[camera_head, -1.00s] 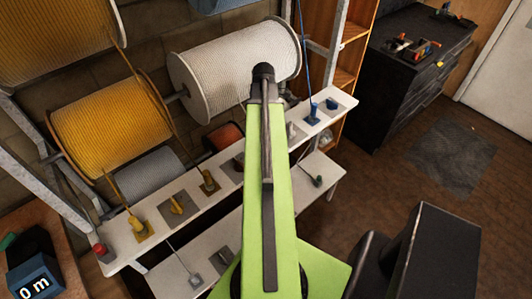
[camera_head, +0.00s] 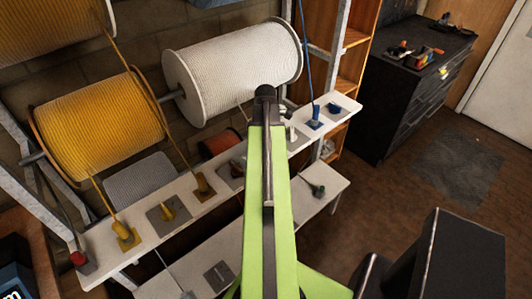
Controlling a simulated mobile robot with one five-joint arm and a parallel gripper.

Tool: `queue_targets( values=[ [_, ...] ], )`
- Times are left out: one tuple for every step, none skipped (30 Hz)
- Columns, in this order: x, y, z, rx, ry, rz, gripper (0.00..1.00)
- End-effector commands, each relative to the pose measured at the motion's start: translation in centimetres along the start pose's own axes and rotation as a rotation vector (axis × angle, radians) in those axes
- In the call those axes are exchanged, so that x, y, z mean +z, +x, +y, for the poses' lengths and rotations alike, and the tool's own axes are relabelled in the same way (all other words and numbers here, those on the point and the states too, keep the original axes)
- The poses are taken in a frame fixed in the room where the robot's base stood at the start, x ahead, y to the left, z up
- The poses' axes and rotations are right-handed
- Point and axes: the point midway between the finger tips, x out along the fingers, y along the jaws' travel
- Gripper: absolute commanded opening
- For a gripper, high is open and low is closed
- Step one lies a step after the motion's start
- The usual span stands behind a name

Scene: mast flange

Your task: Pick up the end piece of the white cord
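The white cord is wound on a large white spool (camera_head: 235,68) at the back, above a white shelf (camera_head: 225,180). A thin strand hangs from it and goes behind my arm. A small whitish end piece (camera_head: 291,134) stands on a grey plate on the shelf, just right of my arm and partly hidden by it. My green arm reaches up the middle of the view to a dark joint. My gripper is hidden from this camera, so its distance from the end piece cannot be seen.
A blue end piece (camera_head: 314,119) stands right of the white one, with a blue cord rising from it. Yellow end pieces (camera_head: 125,235) and a red one (camera_head: 79,260) stand farther left. A lower shelf (camera_head: 205,265) sits below.

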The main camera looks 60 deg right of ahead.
Motion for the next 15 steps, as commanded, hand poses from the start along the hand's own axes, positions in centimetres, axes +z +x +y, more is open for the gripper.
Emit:
queue_targets(
  values=[
    [0.01, -0.11, 0.0, 0.0, 0.0, 0.0, 0.56],
    [0.02, -0.11, -0.01, 0.0, 0.0, 0.0, 0.53],
    [0.02, -0.12, -0.01, 0.0, 0.0, 0.0, 0.48],
    [0.02, -0.12, -0.01, 0.0, 0.0, 0.0, 0.44],
    [0.03, -0.12, -0.01, 0.0, 0.0, 0.0, 0.4],
    [0.03, -0.12, -0.01, 0.0, 0.0, 0.0, 0.35],
    [0.03, -0.12, -0.01, 0.0, 0.0, 0.0, 0.31],
    [0.04, -0.12, -0.01, 0.0, 0.001, 0.0, 0.27],
    [0.04, -0.12, -0.01, 0.0, 0.001, 0.0, 0.22],
    [0.04, -0.12, -0.01, 0.0, 0.001, 0.0, 0.18],
    [0.05, -0.12, -0.01, 0.0, 0.001, 0.0, 0.14],
    [0.05, -0.11, -0.01, 0.0, 0.001, 0.0, 0.09],
    [0.05, -0.11, -0.02, 0.0, 0.001, 0.0, 0.05],
    [0.05, -0.11, -0.02, 0.0, 0.001, 0.0, 0.01],
    [0.06, -0.11, -0.02, 0.0, 0.001, 0.0, 0.0]
  ],
)
